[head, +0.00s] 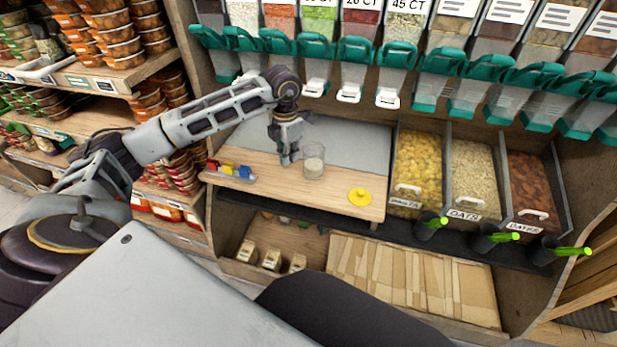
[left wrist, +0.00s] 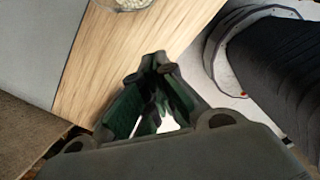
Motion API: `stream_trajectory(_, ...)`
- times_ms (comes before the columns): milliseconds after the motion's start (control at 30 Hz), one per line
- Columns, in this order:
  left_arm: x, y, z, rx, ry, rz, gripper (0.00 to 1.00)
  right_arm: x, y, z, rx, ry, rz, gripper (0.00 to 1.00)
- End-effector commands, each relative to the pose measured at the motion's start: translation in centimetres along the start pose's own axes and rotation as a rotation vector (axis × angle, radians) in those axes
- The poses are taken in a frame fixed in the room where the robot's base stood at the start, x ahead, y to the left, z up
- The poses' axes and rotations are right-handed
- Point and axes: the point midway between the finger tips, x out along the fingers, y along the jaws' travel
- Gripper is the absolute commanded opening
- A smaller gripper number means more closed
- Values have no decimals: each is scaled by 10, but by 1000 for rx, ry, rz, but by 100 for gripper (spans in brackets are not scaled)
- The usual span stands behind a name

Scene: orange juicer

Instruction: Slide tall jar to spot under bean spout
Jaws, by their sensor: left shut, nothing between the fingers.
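The tall clear jar (head: 314,160) stands upright on the light wood counter, with pale contents low inside. Its edge also shows at the top of the left wrist view (left wrist: 132,4). My left gripper (head: 289,158) points down just left of the jar, its fingers shut and empty. I cannot tell whether it touches the jar in the head view; in the left wrist view the fingertips (left wrist: 152,66) are apart from it. Teal dispensers with white spouts (head: 349,96) hang above the back of the counter; I cannot tell which holds beans. My right gripper is out of view.
A holder with red, yellow and blue pieces (head: 230,171) lies left on the counter (head: 280,190). A yellow lid (head: 360,197) lies front right. Open bins of pasta (head: 416,160), oats and dates stand right. The grey back surface (head: 355,140) is clear.

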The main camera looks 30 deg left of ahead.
Motion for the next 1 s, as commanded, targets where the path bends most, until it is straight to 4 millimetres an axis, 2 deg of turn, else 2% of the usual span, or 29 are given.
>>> stream_trajectory(333, 0, 0, 0, 0, 0, 0, 0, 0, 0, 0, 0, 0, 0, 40)
stream_trajectory(533, 8, 0, 0, 0, 2, 0, 0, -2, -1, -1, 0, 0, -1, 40)
stream_trajectory(667, 19, 0, 0, 0, 1, 0, 0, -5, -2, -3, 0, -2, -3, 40)
stream_trajectory(1000, 62, 0, 0, -1, 2, -1, 0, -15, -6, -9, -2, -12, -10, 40)
